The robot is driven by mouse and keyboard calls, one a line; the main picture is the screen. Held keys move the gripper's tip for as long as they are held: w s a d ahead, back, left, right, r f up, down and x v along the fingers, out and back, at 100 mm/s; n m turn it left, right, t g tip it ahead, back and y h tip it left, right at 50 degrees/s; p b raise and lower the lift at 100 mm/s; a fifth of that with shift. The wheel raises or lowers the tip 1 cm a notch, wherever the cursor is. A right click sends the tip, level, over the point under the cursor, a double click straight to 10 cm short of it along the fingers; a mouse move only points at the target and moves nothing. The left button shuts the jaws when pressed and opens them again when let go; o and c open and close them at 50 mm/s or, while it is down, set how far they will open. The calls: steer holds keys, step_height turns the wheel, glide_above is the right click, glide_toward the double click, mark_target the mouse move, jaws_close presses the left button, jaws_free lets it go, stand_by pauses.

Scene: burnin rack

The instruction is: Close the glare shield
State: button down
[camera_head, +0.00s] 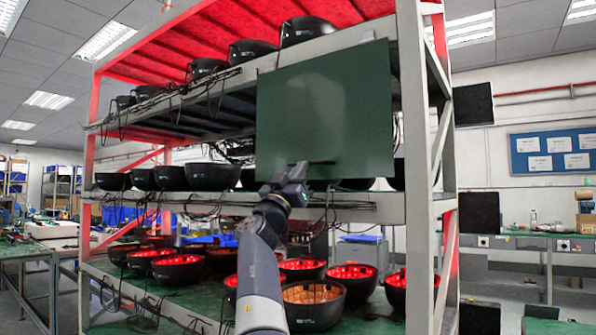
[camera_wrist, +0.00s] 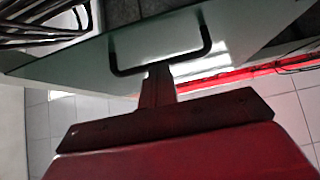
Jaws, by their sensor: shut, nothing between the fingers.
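The glare shield is a flat dark green panel (camera_head: 325,110) on the front of the rack's right part, spanning from the upper shelf edge down towards the middle shelf. A thin black handle (camera_head: 320,163) shows near its lower edge. My gripper (camera_head: 299,171) is at that lower edge, beside the handle. In the wrist view the shut fingers (camera_wrist: 158,82) point at the black U-shaped handle (camera_wrist: 165,67) on the pale panel underside (camera_wrist: 85,58). The fingers overlap the handle's bar in the picture; whether they touch it I cannot tell. Nothing is between them.
The rack's right post (camera_head: 413,150) stands right of the shield. Black round fixtures fill the shelves, with red-lit ones (camera_head: 352,284) on the lowest shelf below my arm. Cables (camera_head: 205,100) hang along the upper shelf. A bench (camera_head: 550,236) stands at the right.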

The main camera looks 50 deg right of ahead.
steer(key=shift+r+t, duration=0.1)
steer(key=shift+t, duration=0.2)
steer(key=b+v, duration=0.7)
steer(key=v, duration=0.4)
steer(key=shift+f+b, duration=0.4)
steer(key=shift+f, duration=0.05)
steer(key=shift+w+a+r, duration=0.1)
steer(key=shift+a+r, duration=0.05)
steer(key=p+x, duration=0.7)
steer(key=x, duration=0.4)
steer(key=shift+r, duration=0.2)
